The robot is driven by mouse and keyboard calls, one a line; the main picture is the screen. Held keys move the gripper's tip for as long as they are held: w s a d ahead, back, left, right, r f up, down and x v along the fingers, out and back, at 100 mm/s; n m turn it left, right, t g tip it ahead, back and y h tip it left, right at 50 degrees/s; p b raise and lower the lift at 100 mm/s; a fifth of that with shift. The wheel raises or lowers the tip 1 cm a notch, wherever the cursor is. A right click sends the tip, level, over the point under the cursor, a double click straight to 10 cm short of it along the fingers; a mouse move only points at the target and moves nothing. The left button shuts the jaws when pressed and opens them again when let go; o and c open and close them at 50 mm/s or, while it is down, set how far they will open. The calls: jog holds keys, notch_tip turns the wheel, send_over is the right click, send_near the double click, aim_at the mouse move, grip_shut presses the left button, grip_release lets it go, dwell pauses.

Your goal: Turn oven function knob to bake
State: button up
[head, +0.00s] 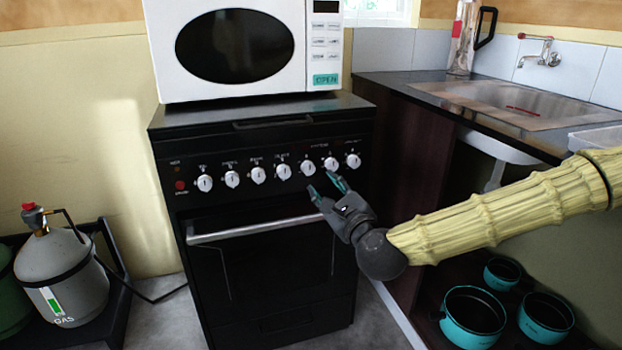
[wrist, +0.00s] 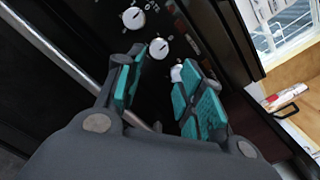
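The black oven (head: 265,270) has a row of several white knobs on its front panel (head: 191,166). The labels are too small to read, so I cannot tell which knob is the function knob or where it points. My gripper (head: 325,183) is open and empty, just below and in front of the knobs at the right. In the wrist view, my gripper (wrist: 161,68) has its teal-padded fingers apart. One white knob (wrist: 158,48) shows between and beyond the fingertips. Another knob (wrist: 177,73) is partly hidden by the right finger, and a third knob (wrist: 133,18) is further up-left.
A white microwave (head: 235,45) stands on top of the oven. The oven door handle (head: 255,229) runs below the knobs. A dark counter (head: 385,88) with a sink (head: 500,97) is at the right, with teal pots (head: 473,315) below it. A gas bottle (head: 62,278) stands at the left.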

aim_at(310, 170)
jog(key=b+x, duration=0.2)
jog(key=x, duration=0.7)
jog(key=shift+w+a, duration=0.2)
jog(key=shift+w, duration=0.15)
jog(key=shift+c, duration=0.3)
